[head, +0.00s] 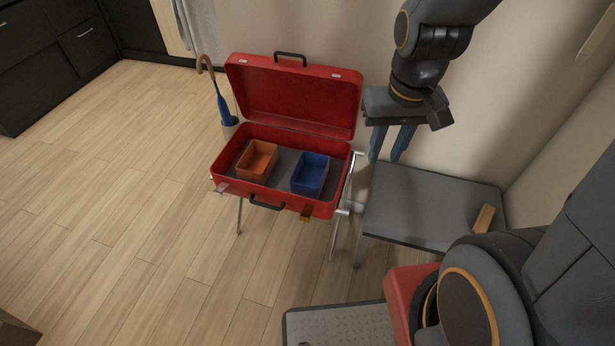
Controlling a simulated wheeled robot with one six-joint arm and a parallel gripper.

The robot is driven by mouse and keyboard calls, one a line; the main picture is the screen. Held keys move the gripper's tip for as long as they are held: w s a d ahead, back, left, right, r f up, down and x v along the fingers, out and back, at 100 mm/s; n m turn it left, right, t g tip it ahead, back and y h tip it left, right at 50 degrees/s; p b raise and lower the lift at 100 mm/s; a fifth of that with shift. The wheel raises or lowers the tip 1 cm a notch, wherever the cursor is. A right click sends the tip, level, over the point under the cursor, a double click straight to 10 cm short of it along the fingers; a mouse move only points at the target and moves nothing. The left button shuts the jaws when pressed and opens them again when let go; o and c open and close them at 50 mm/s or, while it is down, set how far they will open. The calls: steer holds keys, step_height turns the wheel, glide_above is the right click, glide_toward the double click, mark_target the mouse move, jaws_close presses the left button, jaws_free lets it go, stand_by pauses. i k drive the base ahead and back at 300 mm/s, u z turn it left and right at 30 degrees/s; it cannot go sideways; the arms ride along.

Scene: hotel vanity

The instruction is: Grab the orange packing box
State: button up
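The orange packing box (257,161) is an open-topped box. It sits in the left half of the open red suitcase (275,133), which rests on a folding stand. My gripper (385,160) points downward to the right of the suitcase, over the back left of a grey table. Its two blue fingers are apart with nothing visible between them. The gripper is clear of the orange box, well to its right in the picture.
A blue box (311,174) sits in the suitcase's right half. The raised lid stands behind both boxes. A grey table (432,205) with a small wooden block (484,219) stands at right. An umbrella (222,100) stands behind left. Open wooden floor (130,200) lies left.

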mark_target(256, 164)
steer(key=u, duration=1.9)
steer(key=i, duration=1.45)
steer(key=z, duration=3.1)
